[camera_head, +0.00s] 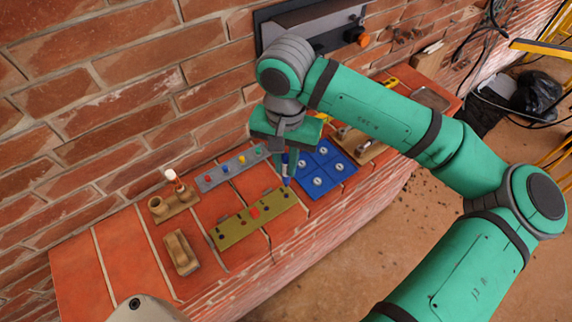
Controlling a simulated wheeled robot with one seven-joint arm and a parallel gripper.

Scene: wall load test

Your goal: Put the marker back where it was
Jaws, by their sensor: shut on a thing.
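My gripper (286,170) points down over the ledge and is shut on a slim dark blue thing, which appears to be the marker (286,181). The marker looks roughly upright, with most of it hidden by the fingers. Its lower end is close to the right end of an olive bar (235,228) with a red square in its middle. I cannot tell whether it touches the bar or hangs just above it. A brown holder (160,211) stands at the left with a red and white upright piece (175,180) at its back.
A grey strip (210,179) with coloured knobs lies by the wall. A blue panel (310,189) with white rings is right of my gripper. A tan block (182,252) lies at front left. A wooden board (368,155) lies further right. The ledge's left end is clear.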

